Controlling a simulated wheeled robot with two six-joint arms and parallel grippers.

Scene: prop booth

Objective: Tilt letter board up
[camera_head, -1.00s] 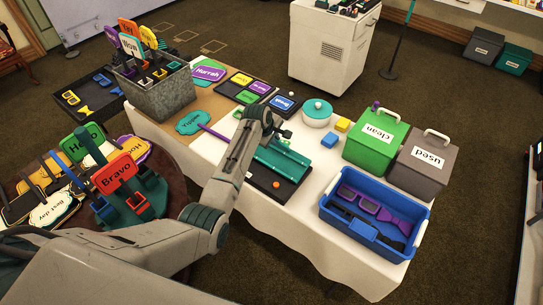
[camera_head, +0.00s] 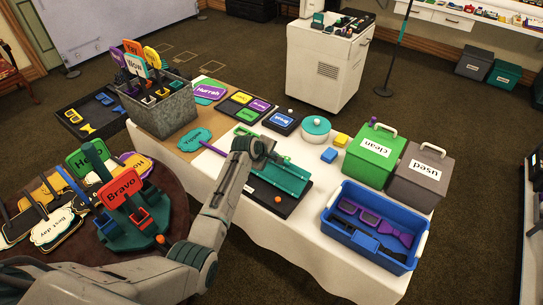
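A teal board, seemingly the letter board (camera_head: 284,179), lies low on a black base (camera_head: 262,196) near the middle of the white-clothed table. It looks flat or only slightly inclined, and its exact angle is hard to tell. My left arm reaches in from the bottom left. My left gripper (camera_head: 274,156) is at the board's far left edge, with the wrist covering part of the board. Its fingers are small and dark, so contact and opening cannot be made out. My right gripper is out of view.
A white round tin (camera_head: 315,130), green "clean" bin (camera_head: 372,153), grey "used" bin (camera_head: 420,176) and blue crate (camera_head: 338,229) stand right. A sign stand (camera_head: 135,228) on the round table is close to my arm.

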